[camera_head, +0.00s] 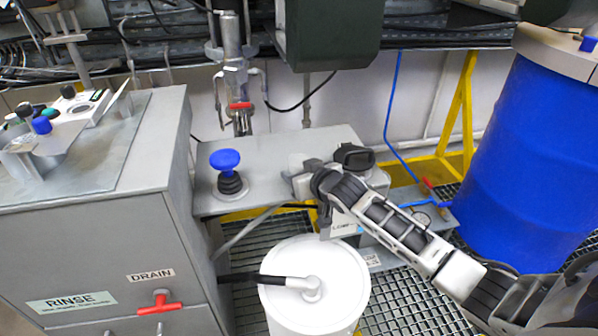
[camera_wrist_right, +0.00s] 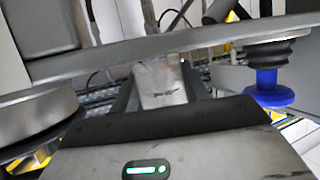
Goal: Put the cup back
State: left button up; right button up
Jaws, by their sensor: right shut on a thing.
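My right gripper (camera_head: 300,180) reaches in from the lower right to the grey ledge, just right of the blue mushroom knob (camera_head: 228,162). In the wrist view its jaws (camera_wrist_right: 160,88) are shut on a pale, translucent piece, which I take to be the cup (camera_wrist_right: 163,80). In the head view a small whitish part of the cup (camera_head: 297,161) shows at the fingertips; the gripper hides the rest. I cannot tell whether the cup touches the ledge. My left gripper is not in view.
A metal pipe with a red-handled valve (camera_head: 240,106) hangs behind the ledge (camera_head: 285,146). A white lidded drum (camera_head: 340,280) stands below my right arm. A grey cabinet (camera_head: 100,240) is at left, a blue drum (camera_head: 530,150) at right. The wrist picture is upside down.

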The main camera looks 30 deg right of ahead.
jog(key=shift+f, duration=0.2)
jog(key=o, duration=1)
jog(key=shift+r, duration=0.15)
jog(key=a+v, duration=0.1)
jog(key=v, duration=1.1)
jog(key=s+a+f+g, duration=0.1)
jog(key=s+a+f, duration=0.3)
jog(key=s+f, duration=0.1)
jog(key=s+a+f+n+g+y, duration=0.1)
jog(key=s+a+f, duration=0.4)
jog(key=s+f, duration=0.1)
jog(key=s+a+f+g, duration=0.1)
jog(key=s+a+f, duration=0.3)
jog(key=s+f, duration=0.2)
jog(key=shift+s+a+f+n+y, duration=0.1)
jog(key=shift+s+a+n+y, duration=0.1)
jog(key=shift+s, duration=0.2)
jog(key=shift+s+a+f+n+y, duration=0.1)
jog(key=shift+s+n+y, duration=0.1)
jog(key=shift+s, duration=0.25)
